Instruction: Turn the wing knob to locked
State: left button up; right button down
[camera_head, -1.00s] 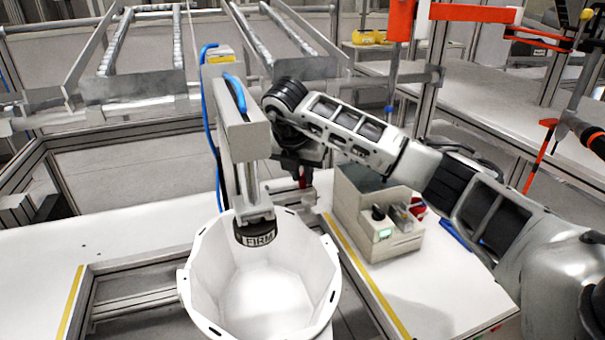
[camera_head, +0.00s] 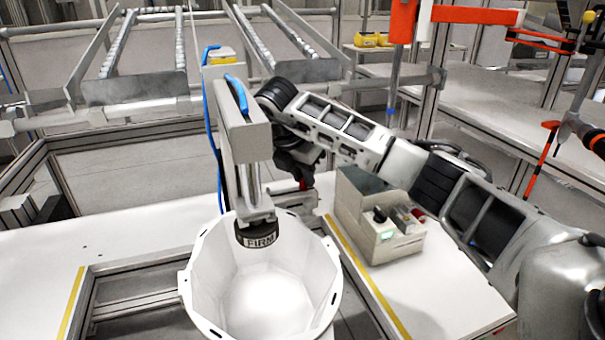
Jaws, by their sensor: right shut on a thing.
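My right gripper (camera_head: 298,178) reaches in from the right and points down just behind and right of the press column. It is shut on a small part low by the column, taken to be the wing knob. The knob is mostly hidden by the jaws, and its turn angle cannot be read. A small red piece shows at the jaws. My left gripper is not in view.
Blue hoses (camera_head: 208,130) run along the press. The white table (camera_head: 435,290) is clear at the front right.

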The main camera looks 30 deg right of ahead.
jog(key=c, duration=1.3)
grip_release()
jog(key=shift+c, duration=0.2)
